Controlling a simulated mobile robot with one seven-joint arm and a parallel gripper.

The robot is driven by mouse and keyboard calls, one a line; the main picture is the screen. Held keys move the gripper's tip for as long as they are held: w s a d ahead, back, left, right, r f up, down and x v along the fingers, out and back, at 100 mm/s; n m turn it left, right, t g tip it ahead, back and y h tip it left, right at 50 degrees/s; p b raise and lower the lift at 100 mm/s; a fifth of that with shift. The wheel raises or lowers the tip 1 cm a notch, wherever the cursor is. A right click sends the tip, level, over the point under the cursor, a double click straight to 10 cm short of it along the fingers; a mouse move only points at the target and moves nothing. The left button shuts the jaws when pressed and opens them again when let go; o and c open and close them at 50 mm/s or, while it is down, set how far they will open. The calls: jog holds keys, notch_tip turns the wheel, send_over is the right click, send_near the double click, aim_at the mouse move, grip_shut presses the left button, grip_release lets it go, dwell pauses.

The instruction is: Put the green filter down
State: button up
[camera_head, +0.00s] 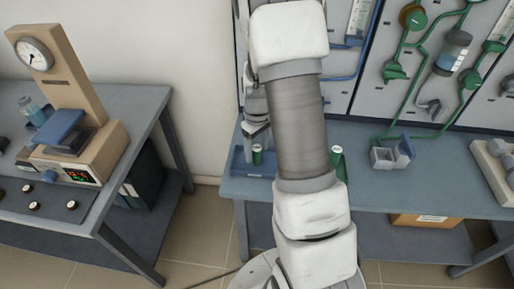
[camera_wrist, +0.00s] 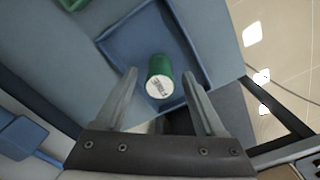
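The green filter (camera_head: 257,155), a small green cylinder with a white printed end, stands at the blue tray (camera_head: 238,163) on the bench, left of my arm. In the wrist view the filter (camera_wrist: 159,67) shows between my fingertips, its white end toward the camera, with the blue tray (camera_wrist: 125,38) behind it. My gripper (camera_wrist: 159,74) is open, with a visible gap on each side of the filter. In the head view my gripper (camera_head: 257,131) is just above the filter and partly hidden.
Another green object (camera_head: 337,161) stands right of my arm, partly hidden by it. A small grey-blue box (camera_head: 384,158) with a raised lid sits further right on the bench (camera_head: 440,185). A wall panel with green tubing (camera_head: 425,45) rises behind. A beige instrument (camera_head: 95,150) stands on the left table.

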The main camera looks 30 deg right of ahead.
jog(key=shift+r, duration=0.15)
notch_tip(320, 180, up, 11)
jog(key=p, duration=0.3)
notch_tip(320, 180, up, 12)
jog(key=m+t, duration=0.1)
jog(key=t, duration=0.1)
send_over(257, 148)
jog(key=s+a, duration=0.6)
jog(key=s+a+r+m+t, duration=0.1)
jog(key=s+a+r, duration=0.2)
jog(key=s, duration=0.3)
jog(key=s+a+r+m+t, duration=0.1)
jog(key=s+a+r+t, duration=0.1)
jog(key=s, duration=0.4)
jog(key=shift+s+a+r+m+t, duration=0.3)
jog(key=shift+a+r, duration=0.2)
jog(key=shift+a, duration=0.2)
